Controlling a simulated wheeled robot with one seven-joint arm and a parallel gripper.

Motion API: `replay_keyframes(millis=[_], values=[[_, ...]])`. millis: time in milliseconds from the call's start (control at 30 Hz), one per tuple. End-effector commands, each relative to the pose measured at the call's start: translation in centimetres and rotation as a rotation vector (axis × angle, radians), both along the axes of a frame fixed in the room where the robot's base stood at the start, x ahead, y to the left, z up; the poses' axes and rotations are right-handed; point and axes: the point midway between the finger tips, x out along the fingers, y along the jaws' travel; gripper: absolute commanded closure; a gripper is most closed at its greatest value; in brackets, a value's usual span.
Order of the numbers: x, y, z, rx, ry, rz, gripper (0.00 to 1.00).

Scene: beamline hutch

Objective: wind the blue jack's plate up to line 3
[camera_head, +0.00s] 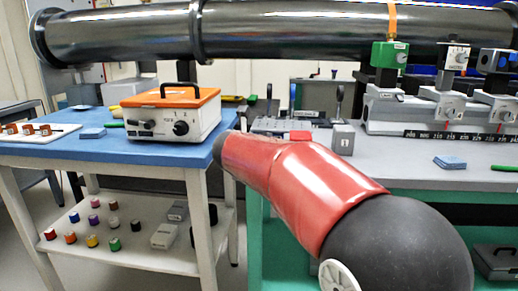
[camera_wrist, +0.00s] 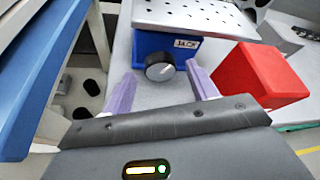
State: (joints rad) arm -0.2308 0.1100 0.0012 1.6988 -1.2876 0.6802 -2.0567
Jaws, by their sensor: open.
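The blue jack (camera_wrist: 150,43) stands on the grey bench in the wrist view, with a label on its front and a perforated metal plate (camera_wrist: 195,15) on top. Its round dark knob (camera_wrist: 159,67) faces me, with a pale mark on it. My gripper (camera_wrist: 160,78) is open, its two lilac fingers on either side of the knob. I cannot tell whether they touch it. In the head view my red arm covers the jack's body and my gripper. No line scale is readable on the jack.
A red block (camera_wrist: 258,82) stands close to the right finger. A blue-topped table (camera_wrist: 45,75) is at the left, across a gap. In the head view, a grey block marked 1 (camera_head: 343,139) stands right of my forearm, and an orange-topped instrument (camera_head: 172,112) sits on the left table.

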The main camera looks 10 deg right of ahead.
Motion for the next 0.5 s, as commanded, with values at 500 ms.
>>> replay_keyframes(millis=[500], values=[[1.5,-0.8,-0.6,0.002,-0.001,0.0,0.47]])
